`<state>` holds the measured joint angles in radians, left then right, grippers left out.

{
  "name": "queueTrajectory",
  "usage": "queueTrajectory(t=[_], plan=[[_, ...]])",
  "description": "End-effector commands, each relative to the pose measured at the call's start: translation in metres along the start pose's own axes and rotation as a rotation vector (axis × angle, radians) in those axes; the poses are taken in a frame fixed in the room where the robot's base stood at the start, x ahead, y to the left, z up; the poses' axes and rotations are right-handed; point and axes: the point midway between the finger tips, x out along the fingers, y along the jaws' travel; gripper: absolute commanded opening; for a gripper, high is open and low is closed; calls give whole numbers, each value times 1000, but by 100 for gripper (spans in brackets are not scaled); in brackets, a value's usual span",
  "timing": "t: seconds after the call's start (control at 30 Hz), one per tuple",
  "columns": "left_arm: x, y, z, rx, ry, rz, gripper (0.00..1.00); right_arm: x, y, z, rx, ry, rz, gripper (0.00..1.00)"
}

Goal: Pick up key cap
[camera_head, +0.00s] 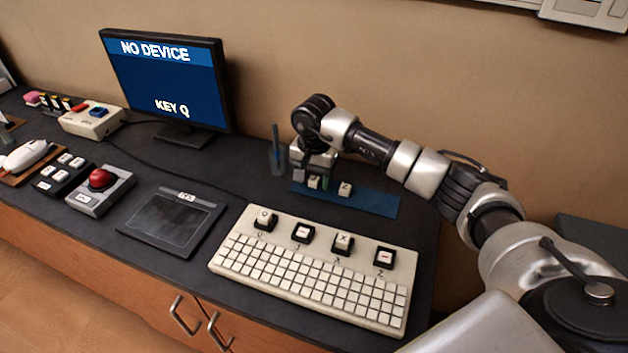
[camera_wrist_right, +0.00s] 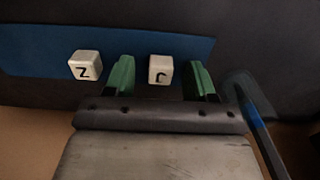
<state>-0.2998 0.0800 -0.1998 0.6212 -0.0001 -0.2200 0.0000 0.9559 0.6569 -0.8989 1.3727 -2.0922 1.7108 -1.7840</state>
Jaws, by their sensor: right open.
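Two white key caps lie on a blue mat (camera_head: 372,204). One key cap (camera_head: 314,182) is at my right gripper (camera_head: 313,178); the other key cap (camera_head: 345,188) lies to its right. In the right wrist view, the open green fingers (camera_wrist_right: 162,78) stand on both sides of a key cap marked like a J (camera_wrist_right: 160,69), with gaps showing. A cap marked like a Z (camera_wrist_right: 85,66) lies outside the left finger. A beige keyboard (camera_head: 310,278) has several large key positions along its back edge. My left gripper is not in view.
A cup-like holder (camera_head: 278,160) with a blue stick stands just left of my right gripper. A monitor (camera_head: 168,85) reads "NO DEVICE" and "KEY Q". A dark tablet (camera_head: 172,220) and a red-button box (camera_head: 101,189) stand further left on the desk.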

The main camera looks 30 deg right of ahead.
Motion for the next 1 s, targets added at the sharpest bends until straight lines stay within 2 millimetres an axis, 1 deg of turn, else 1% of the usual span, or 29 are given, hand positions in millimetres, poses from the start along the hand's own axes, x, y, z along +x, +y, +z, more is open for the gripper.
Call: queueTrajectory(t=[0.2, 0.27, 0.5, 0.53, 0.57, 0.87, 1.0], plan=[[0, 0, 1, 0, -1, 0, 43, 0, 0, 0, 0, 1, -1, 55], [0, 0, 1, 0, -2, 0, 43, 0, 0, 0, 0, 1, -1, 46], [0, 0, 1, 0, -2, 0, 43, 0, 0, 0, 0, 1, -1, 9], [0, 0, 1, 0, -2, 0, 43, 0, 0, 0, 0, 1, -1, 5], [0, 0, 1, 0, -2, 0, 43, 0, 0, 0, 0, 1, -1, 2], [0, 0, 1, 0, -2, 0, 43, 0, 0, 0, 0, 1, -1, 2], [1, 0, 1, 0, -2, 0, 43, -6, 0, -1, 0, 2, -3, 2]])
